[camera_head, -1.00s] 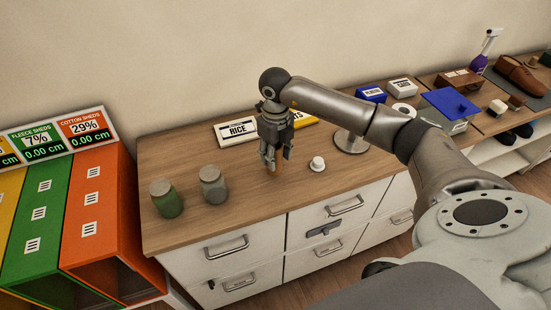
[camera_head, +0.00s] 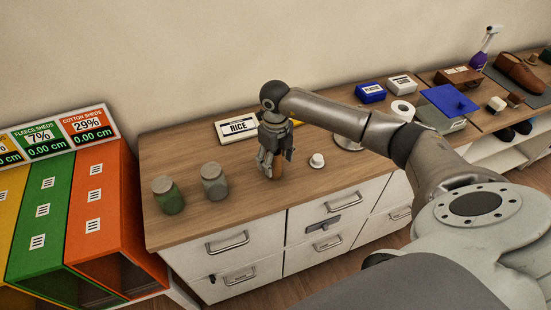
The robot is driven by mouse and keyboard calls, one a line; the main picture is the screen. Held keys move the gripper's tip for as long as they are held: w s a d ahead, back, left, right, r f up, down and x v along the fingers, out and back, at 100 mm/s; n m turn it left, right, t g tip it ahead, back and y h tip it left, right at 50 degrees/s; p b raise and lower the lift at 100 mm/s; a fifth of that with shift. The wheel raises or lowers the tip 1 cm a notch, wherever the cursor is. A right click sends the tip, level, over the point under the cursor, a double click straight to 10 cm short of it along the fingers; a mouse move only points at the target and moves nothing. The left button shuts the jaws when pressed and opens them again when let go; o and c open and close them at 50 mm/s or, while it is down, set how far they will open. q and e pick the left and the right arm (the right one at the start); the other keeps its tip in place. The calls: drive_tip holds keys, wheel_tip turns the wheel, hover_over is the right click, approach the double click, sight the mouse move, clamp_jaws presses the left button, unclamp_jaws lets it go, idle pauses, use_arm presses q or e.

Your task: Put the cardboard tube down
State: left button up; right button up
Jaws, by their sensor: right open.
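The cardboard tube (camera_head: 278,170) is a small brown cylinder that shows between and behind the fingers of my right gripper (camera_head: 274,166). It appears upright at the wooden counter top (camera_head: 225,213), and its lower end is near or on the surface. The fingers point down around the tube and are open. They hide much of the tube, so I cannot tell if any finger touches it. My left gripper is not in view.
A green jar (camera_head: 168,196) and a grey jar (camera_head: 214,182) stand to the left. A small white knobbed object (camera_head: 317,161) is close on the right. A RICE sign (camera_head: 238,128) lies behind. Orange bins (camera_head: 103,200) flank the counter's left end. The front strip of counter is clear.

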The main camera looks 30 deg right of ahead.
drive_tip(key=shift+r, duration=0.15)
drive_tip(key=shift+r, duration=0.2)
wheel_tip(320, 180, up, 12)
drive_tip(key=b, duration=0.3)
drive_tip(key=shift+f, duration=0.15)
